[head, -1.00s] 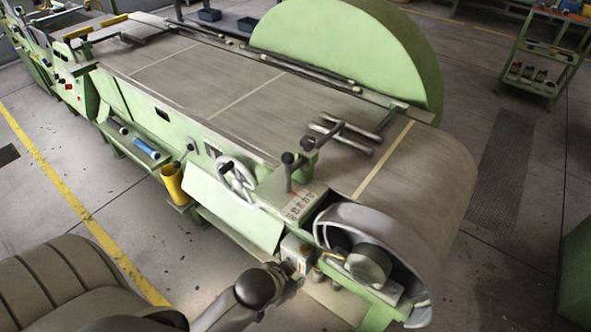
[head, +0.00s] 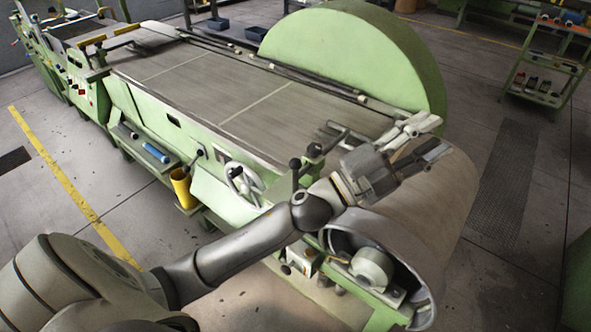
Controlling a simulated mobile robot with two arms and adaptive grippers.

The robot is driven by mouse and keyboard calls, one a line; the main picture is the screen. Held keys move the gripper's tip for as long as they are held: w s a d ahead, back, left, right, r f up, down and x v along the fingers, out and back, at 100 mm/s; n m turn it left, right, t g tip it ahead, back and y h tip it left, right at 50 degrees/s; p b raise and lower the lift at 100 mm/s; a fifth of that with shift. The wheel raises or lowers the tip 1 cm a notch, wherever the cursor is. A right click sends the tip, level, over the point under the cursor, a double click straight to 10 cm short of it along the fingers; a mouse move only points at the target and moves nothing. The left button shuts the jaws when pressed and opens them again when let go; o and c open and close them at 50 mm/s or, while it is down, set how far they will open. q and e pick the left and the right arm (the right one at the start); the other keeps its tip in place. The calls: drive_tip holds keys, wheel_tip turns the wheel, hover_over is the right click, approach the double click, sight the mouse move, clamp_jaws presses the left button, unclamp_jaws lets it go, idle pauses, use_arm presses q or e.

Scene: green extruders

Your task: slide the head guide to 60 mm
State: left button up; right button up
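My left arm reaches in from the lower left across the near end of the belt machine. My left gripper (head: 430,141) is above the belt's near end, its two fingers spread apart with nothing visible between them. What looks like the head guide (head: 338,137), grey bars with a dark-knobbed rod, lies on the belt just left of the gripper. The gripper and wrist hide part of it, and I cannot tell whether they touch. The scale plate beside the guide's post is hidden behind my arm, so no reading shows. My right gripper is not in view.
The belt (head: 215,85) runs away to the upper left. A large green half-round cover (head: 355,50) stands behind the gripper. A handwheel (head: 243,182), a yellow cup (head: 182,187) and a knobbed lever (head: 295,170) are on the near side. A shelf cart (head: 540,60) stands far right.

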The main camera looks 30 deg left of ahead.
use_arm(q)
drive_tip(key=s+d+r+m+g+h, duration=0.1)
drive_tip(key=s+d+m+g+h, duration=0.1)
drive_tip(key=d+m+g+h, duration=0.6)
drive_tip(key=m+g+y, duration=1)
drive_tip(key=g+y, duration=0.1)
drive_tip(key=y, duration=1.1)
approach(295, 171)
drive_tip(key=shift+w+a+f, duration=0.3)
drive_tip(key=shift+w, duration=0.15)
drive_tip(key=shift+a+f, duration=0.1)
wheel_tip(295, 171, down, 10)
drive_tip(key=shift+f+p, duration=0.25)
drive_tip(key=shift+p, duration=0.85)
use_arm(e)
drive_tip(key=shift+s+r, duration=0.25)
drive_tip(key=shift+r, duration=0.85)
use_arm(q)
drive_tip(key=shift+c, duration=0.3)
